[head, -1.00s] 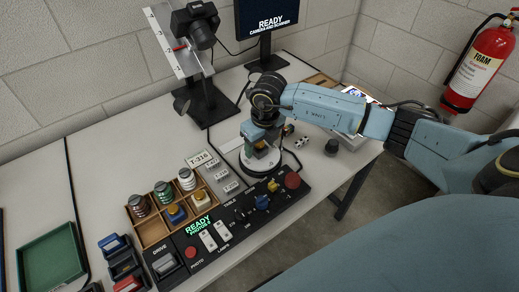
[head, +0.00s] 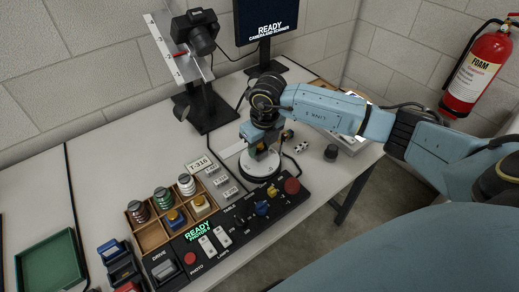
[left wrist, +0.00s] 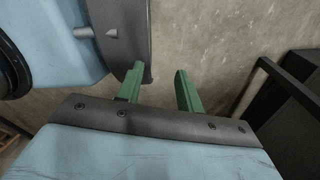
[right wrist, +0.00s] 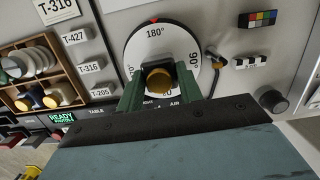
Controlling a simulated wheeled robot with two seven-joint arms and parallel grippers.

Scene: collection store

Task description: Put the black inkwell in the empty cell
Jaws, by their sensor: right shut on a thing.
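The black inkwell (right wrist: 158,82), dark with a yellow-orange stopper, sits between the fingers of my right gripper (right wrist: 160,90), which is shut on it. In the head view my right gripper (head: 262,148) is over the round white turntable (head: 246,172); I cannot tell whether the inkwell touches it. The wooden tray (head: 143,251) stands to the left, with its empty cell (head: 152,236) at the front left. My left gripper (left wrist: 160,85) shows only in the left wrist view, with its green fingers apart and nothing between them.
The tray's other cells hold striped spools at the back and two yellow-topped inkwells, blue (head: 176,218) and white (head: 199,205), in front. A black control panel (head: 232,226) runs along the front. A camera stand (head: 203,105) stands behind. Small label blocks (head: 221,181) lie between tray and turntable.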

